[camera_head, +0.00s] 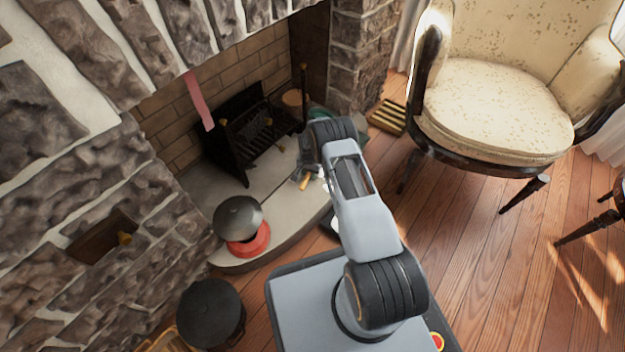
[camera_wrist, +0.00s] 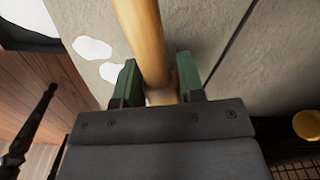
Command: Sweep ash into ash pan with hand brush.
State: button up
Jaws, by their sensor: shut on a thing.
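My gripper (camera_wrist: 156,85) is shut on a wooden handle (camera_wrist: 142,35), which I take to be the hand brush. The brush's bristles are out of view. In the head view my gripper (camera_head: 310,172) is low over the stone hearth, with the wooden handle (camera_head: 304,184) below it. White ash patches (camera_wrist: 92,48) lie on the hearth to the left of the handle, close to the gripper. A black object at the upper left corner of the wrist view (camera_wrist: 22,28) may be the ash pan. In the head view my arm hides most of that area.
A black fire grate (camera_head: 250,130) stands in the fireplace. A dark round lid (camera_head: 238,216) rests on a red pot (camera_head: 250,241) at the hearth's left end. A black pot (camera_head: 210,310) stands on the floor. A cream armchair (camera_head: 495,105) stands right. Wooden floor is open between.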

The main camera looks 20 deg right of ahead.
jog(key=shift+w, duration=0.6)
jog(key=shift+f, duration=0.65)
dwell(0.3)
jog(key=shift+s+d+r+p, duration=0.15)
jog(key=shift+s+d+p, duration=0.25)
jog(key=shift+s+p, duration=0.25)
jog(key=shift+s+d+p, duration=0.45)
jog(key=shift+s+d, duration=0.05)
jog(key=shift+s, duration=0.3)
jog(key=shift+s, duration=0.1)
jog(key=shift+s+d+p, duration=0.45)
jog(key=shift+s, duration=0.15)
jog(key=shift+s+d+f+p, duration=0.2)
jog(key=shift+s+d, duration=0.1)
jog(key=shift+s, duration=0.15)
jog(key=shift+s+d+f+p, duration=0.15)
jog(key=shift+s+d, duration=0.1)
jog(key=shift+s, duration=0.2)
jog(key=s+d+p, duration=0.2)
jog(key=s+d, duration=0.1)
jog(key=s, duration=0.2)
jog(key=shift+s+d, duration=0.25)
jog(key=shift+s, duration=0.05)
